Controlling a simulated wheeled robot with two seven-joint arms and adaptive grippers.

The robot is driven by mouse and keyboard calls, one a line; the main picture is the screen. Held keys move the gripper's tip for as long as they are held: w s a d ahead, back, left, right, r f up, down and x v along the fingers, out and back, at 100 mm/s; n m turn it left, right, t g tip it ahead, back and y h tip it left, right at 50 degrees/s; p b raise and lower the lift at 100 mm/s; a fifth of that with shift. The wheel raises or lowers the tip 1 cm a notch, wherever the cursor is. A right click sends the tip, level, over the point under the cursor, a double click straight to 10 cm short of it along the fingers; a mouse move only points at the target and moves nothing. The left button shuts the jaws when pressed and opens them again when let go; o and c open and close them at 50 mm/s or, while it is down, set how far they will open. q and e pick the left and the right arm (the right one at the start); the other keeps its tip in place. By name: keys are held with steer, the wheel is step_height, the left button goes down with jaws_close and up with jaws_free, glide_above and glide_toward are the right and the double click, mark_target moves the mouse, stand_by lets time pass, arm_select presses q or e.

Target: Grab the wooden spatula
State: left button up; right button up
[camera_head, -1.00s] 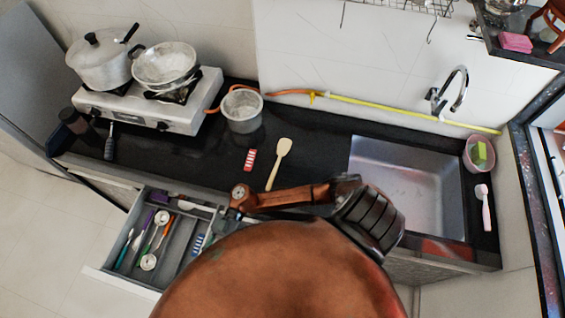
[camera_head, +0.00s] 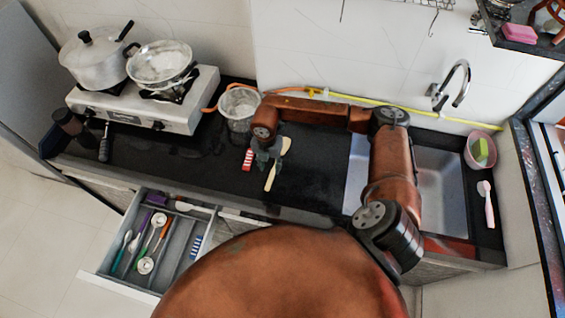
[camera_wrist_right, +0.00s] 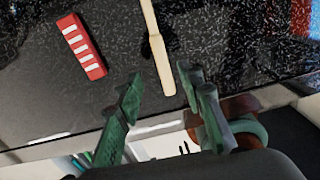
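The wooden spatula (camera_head: 271,179) lies on the black countertop, its pale handle toward the front edge. My right gripper (camera_head: 268,157) is over it and hides part of its middle. In the right wrist view, the spatula handle (camera_wrist_right: 158,45) runs from the top edge down toward the gap between the fingers. There my right gripper (camera_wrist_right: 158,80) is open, with one green finger on each side of the handle's line. The fingers appear apart from the handle. My left gripper is not in view.
A red and white striped block (camera_head: 248,159) lies just left of the spatula, also in the right wrist view (camera_wrist_right: 81,46). A metal pot (camera_head: 239,104) stands behind. The sink (camera_head: 440,190) is to the right. An open cutlery drawer (camera_head: 180,250) juts out at front left.

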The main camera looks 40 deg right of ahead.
mark_target(272, 176)
steer(key=shift+s+d+f, duration=0.1)
steer(key=shift+f, duration=1.5)
steer(key=shift+s+d+f, duration=0.1)
steer(key=shift+f, duration=1.45)
jaws_close()
